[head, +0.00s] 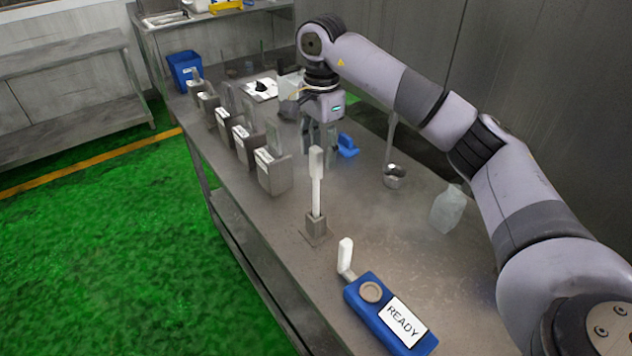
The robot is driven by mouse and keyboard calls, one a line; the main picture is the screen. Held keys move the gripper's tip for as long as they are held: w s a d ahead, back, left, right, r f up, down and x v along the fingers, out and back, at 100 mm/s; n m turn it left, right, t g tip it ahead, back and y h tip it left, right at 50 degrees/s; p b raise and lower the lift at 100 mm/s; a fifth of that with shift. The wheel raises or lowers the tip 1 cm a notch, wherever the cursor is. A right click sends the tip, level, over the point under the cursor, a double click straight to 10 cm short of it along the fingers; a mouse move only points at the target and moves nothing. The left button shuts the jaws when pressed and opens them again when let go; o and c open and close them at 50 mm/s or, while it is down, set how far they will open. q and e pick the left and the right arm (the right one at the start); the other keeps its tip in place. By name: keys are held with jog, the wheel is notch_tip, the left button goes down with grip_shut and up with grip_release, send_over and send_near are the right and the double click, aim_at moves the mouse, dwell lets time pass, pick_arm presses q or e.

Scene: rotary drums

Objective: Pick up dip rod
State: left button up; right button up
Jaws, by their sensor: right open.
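A white rod with a thicker pale handle (316,165), which looks like the dip rod, stands upright in a small grey holder (316,228) on the metal table. My right gripper (319,146) points down over the table, beyond the rod as seen in the head view. It is open, and nothing shows between its fingers. The rod's top partly overlaps the gripper's lower part in the picture, but the two look apart. My left gripper is not in view.
A blue device reading READY (385,312) lies at the table's (262,222) front. Labelled grey containers (272,172) line the left edge. A small blue object (347,145) is near the gripper. A long-handled metal cup (394,178) and a translucent bottle (447,208) stand right.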

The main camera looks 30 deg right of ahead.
aim_at(316, 167)
jog(key=shift+a+f, duration=0.1)
jog(key=shift+f, duration=0.15)
jog(key=f, duration=0.1)
jog(key=f+p, duration=0.2)
jog(key=shift+w+a+f, duration=0.25)
jog(key=shift+w+f, duration=0.1)
jog(key=shift+f, duration=0.05)
jog(key=shift+f+p, duration=0.3)
jog(key=shift+f, duration=0.2)
jog(key=c, duration=0.5)
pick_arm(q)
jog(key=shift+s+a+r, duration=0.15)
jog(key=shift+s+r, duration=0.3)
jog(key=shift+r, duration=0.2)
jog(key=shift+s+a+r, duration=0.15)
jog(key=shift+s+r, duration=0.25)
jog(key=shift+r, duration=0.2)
pick_arm(e)
grip_shut()
